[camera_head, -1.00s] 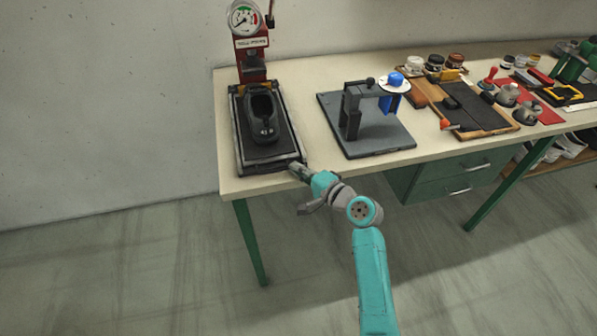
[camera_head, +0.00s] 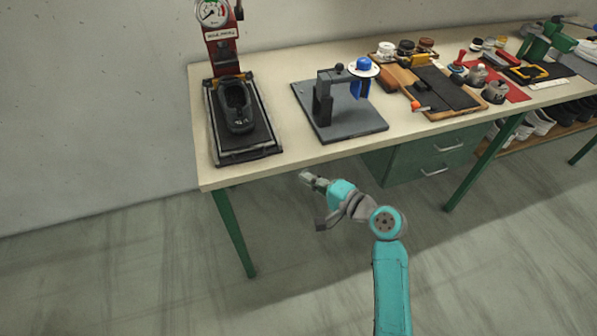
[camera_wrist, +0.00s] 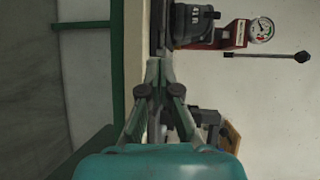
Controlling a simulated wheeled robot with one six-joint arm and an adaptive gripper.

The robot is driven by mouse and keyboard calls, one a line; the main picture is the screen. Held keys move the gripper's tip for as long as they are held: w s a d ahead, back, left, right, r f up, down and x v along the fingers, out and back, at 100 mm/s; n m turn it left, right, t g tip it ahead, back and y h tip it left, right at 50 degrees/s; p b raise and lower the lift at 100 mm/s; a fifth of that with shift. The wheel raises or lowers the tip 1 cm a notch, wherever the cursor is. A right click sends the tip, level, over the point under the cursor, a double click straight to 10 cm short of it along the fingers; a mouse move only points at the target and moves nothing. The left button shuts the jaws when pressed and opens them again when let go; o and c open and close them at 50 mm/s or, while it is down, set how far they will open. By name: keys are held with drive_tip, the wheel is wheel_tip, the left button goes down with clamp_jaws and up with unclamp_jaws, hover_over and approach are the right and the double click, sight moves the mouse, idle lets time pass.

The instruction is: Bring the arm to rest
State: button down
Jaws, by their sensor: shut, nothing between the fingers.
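My gripper (camera_head: 306,177) is shut and empty in the head view. It hangs in the air just off the front edge of the workbench (camera_head: 290,161), below and to the right of the press. My teal arm reaches up to it from the lower right. In the wrist view my gripper (camera_wrist: 153,62) has its fingertips together with nothing between them, and the bench edge lies behind it.
A red press (camera_head: 222,52) with a gauge holds a dark shoe form (camera_head: 236,108) on its bed. A grey clamp stand (camera_head: 324,100) sits beside it. Tools and jars crowd the right. Green drawers (camera_head: 430,155) hang underneath. The floor in front is clear.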

drive_tip(key=shift+s+d, duration=0.25)
drive_tip(key=s+d+f+t+h, duration=0.1)
drive_tip(key=s+d+f+h, duration=0.3)
drive_tip(key=s+f, duration=0.5)
drive_tip(key=s+d+f+t+h, duration=0.1)
drive_tip(key=s+d+f+h, duration=0.35)
drive_tip(key=s, duration=0.85)
drive_tip(key=s+d+r+n+h, duration=0.1)
drive_tip(key=s+r+n, duration=0.3)
drive_tip(key=s, duration=0.8)
drive_tip(key=s+d+r+n+t+h, duration=0.1)
drive_tip(key=s+d+r+n+h, duration=0.1)
drive_tip(key=s+d+r+n, duration=0.2)
drive_tip(key=s+r, duration=0.3)
drive_tip(key=s, duration=0.5)
drive_tip(key=shift+r+n+t, duration=0.3)
drive_tip(key=shift+r, duration=0.05)
